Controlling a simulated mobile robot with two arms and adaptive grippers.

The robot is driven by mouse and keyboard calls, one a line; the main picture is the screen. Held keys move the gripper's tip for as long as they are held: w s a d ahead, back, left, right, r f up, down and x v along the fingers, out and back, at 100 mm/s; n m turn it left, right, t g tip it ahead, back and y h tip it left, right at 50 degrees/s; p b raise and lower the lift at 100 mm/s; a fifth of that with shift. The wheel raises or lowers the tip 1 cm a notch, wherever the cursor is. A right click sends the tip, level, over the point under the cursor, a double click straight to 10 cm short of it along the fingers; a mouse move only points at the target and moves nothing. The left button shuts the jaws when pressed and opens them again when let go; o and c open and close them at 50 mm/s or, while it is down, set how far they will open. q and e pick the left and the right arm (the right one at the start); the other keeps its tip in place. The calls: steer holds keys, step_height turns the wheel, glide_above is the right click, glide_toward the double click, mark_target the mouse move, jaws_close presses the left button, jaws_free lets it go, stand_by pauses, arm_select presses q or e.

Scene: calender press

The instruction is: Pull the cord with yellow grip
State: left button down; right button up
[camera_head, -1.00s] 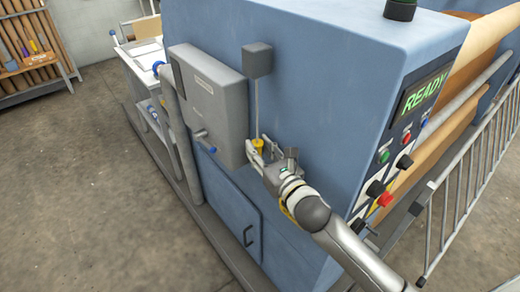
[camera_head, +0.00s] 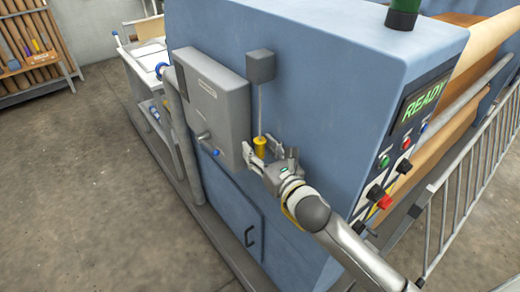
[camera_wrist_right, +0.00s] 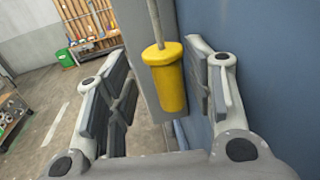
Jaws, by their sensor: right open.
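The yellow grip (camera_head: 260,147) hangs upright on a thin grey cord (camera_head: 260,103) below a dark grey box (camera_head: 260,66) on the side of the blue machine. My right gripper (camera_head: 261,150) is open around the yellow grip. In the right wrist view the yellow grip (camera_wrist_right: 166,78) hangs between the two open fingers (camera_wrist_right: 160,95), apart from the left finger and nearer the right one. Whether the right finger touches it I cannot tell. My left gripper is not in view.
A grey cabinet (camera_head: 212,100) with a blue-tipped lever (camera_head: 208,144) stands just left of the grip. Right of my arm is a control panel with a green READY display (camera_head: 423,104) and several buttons. A railing (camera_head: 465,180) stands at the far right. Open floor lies at left.

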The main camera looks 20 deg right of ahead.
steer(key=shift+w+d+r, duration=0.1)
steer(key=shift+d, duration=0.2)
steer(key=s+d, duration=0.2)
steer(key=s, duration=1)
steer(key=shift+s+a+f, duration=0.1)
steer(key=shift+f, duration=0.1)
stand_by(0.4)
